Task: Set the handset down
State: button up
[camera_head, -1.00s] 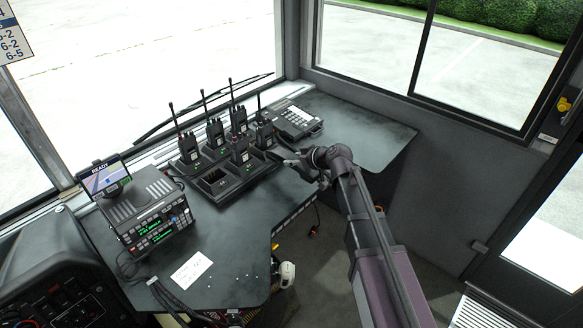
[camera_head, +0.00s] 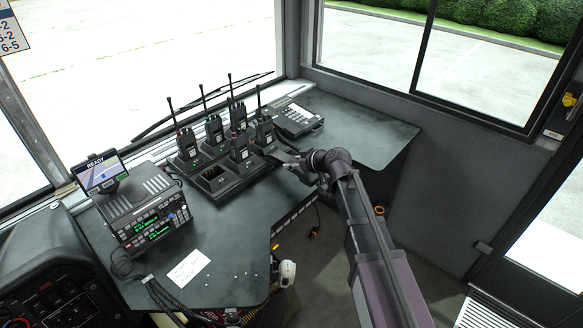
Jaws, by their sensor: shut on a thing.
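Several black handsets with upright antennas stand at the charger bank (camera_head: 240,180) on the dark desk. The rightmost handset (camera_head: 264,133) is the one nearest my gripper (camera_head: 279,155), which reaches in from the right, low over the desk. My gripper looks shut on this handset, though the fingertips are small and partly hidden. The handset is roughly upright; I cannot tell whether its base rests in a slot. Another handset (camera_head: 239,148) stands just left of it. A front-left charger slot (camera_head: 212,174) is empty.
A keypad phone (camera_head: 295,118) lies behind and right of the handsets. A radio console (camera_head: 153,215) with a small screen (camera_head: 100,174) stands at left. A white card (camera_head: 189,267) lies in front. The desk's right part (camera_head: 365,130) is clear.

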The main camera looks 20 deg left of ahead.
jog(key=shift+f+b, duration=0.4)
jog(key=shift+f, duration=0.15)
jog(key=o, duration=1.3)
jog(key=shift+r, duration=0.1)
jog(key=shift+r, duration=0.1)
jog(key=shift+r+p, duration=0.3)
jog(key=shift+p, duration=0.2)
jog(key=p+v, duration=0.5)
jog(key=v, duration=0.5)
jog(key=shift+s+a+r, duration=0.1)
jog(key=shift+p+v, duration=0.45)
jog(key=shift+v, duration=0.55)
